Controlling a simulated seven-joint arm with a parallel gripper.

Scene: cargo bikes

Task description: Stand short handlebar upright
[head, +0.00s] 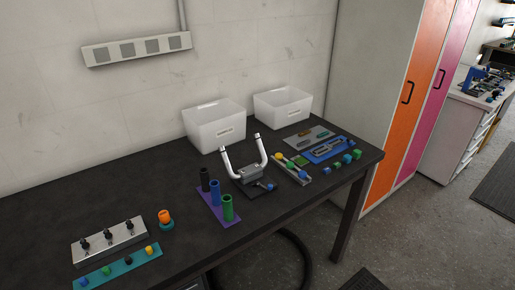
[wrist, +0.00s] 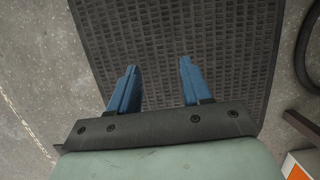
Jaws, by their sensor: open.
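A white U-shaped handlebar (head: 262,152) stands with both ends pointing up from a grey clamp block (head: 255,174) on the dark bench, in the head view. I cannot tell whether it is the short handlebar, and no other handlebar is clear at this size. My gripper (wrist: 158,66) shows only in the wrist view. Its two blue fingers are apart with nothing between them. It points down over a dark ribbed floor mat (wrist: 215,30), away from the bench top.
On the bench (head: 150,195), a purple base (head: 213,208) holds black, blue and green tubes. A silver block (head: 108,243) and teal strip (head: 118,270) lie front left. Two white bins (head: 215,128) (head: 283,107) stand against the wall. Small coloured parts and trays (head: 322,150) crowd the right end.

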